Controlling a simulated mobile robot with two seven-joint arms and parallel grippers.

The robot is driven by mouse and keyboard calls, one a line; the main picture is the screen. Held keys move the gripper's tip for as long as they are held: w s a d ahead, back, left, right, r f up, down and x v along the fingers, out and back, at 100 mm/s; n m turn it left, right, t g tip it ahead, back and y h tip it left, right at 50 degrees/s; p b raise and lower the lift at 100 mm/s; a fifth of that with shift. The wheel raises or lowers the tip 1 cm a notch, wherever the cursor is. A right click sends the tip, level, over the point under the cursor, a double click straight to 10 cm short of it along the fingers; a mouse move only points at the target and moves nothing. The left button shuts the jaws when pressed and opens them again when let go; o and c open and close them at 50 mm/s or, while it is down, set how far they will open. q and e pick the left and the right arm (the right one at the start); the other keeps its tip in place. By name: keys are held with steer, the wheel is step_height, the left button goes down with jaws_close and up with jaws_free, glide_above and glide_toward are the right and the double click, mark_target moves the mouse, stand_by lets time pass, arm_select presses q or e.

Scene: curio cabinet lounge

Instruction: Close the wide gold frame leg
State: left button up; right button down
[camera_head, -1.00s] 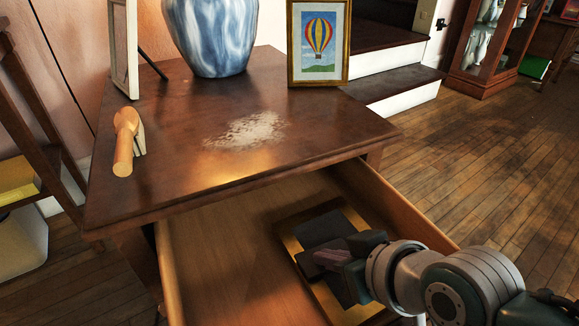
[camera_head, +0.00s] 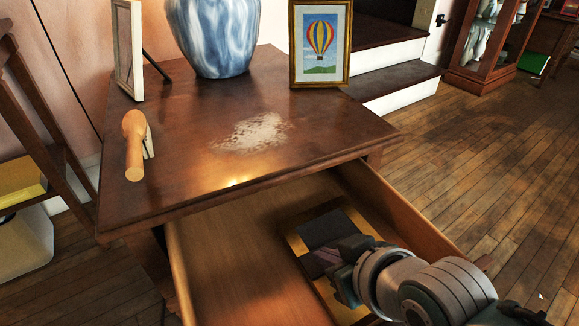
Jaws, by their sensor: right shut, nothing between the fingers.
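The wide gold frame (camera_head: 303,243) lies flat, face down, inside the open drawer, with its dark back (camera_head: 322,229) upward. My right gripper (camera_head: 338,268) is shut and empty, just over the frame's back. The gripper and wrist cover the frame's near right part. I cannot make out the leg clearly against the dark back, nor tell whether it is raised or flat, or whether the gripper touches it. My left gripper is out of view.
The drawer (camera_head: 225,260) is pulled out from a wooden table (camera_head: 330,130). On the tabletop are a blue vase (camera_head: 213,40), a balloon picture (camera_head: 320,42), a white-framed stand (camera_head: 128,48) and a wooden-handled brush (camera_head: 134,145). The drawer's right wall (camera_head: 400,210) rises beside my right arm.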

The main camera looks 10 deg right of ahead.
step_height(320, 180, up, 5)
steer(key=p, duration=0.5)
steer(key=shift+r, duration=0.1)
steer(key=d+p+v, duration=0.1)
steer(key=p+v, duration=0.5)
steer(key=v, duration=0.4)
steer(key=s+d+r+g+h+p, duration=0.15)
steer(key=s+r+p, duration=0.25)
steer(key=r+p, duration=0.9)
steer(key=s+r+g+p, duration=0.2)
steer(key=s+r+p, duration=0.2)
steer(key=r+p, duration=0.95)
steer(key=s+d+r+g+p, duration=0.15)
steer(key=s+r+p, duration=0.4)
steer(key=r, duration=1.25)
step_height(320, 180, up, 36)
steer(key=w+p, duration=0.1)
steer(key=p, duration=3.6)
steer(key=shift+w+a+m+p, duration=0.15)
steer(key=shift+m+p, duration=0.25)
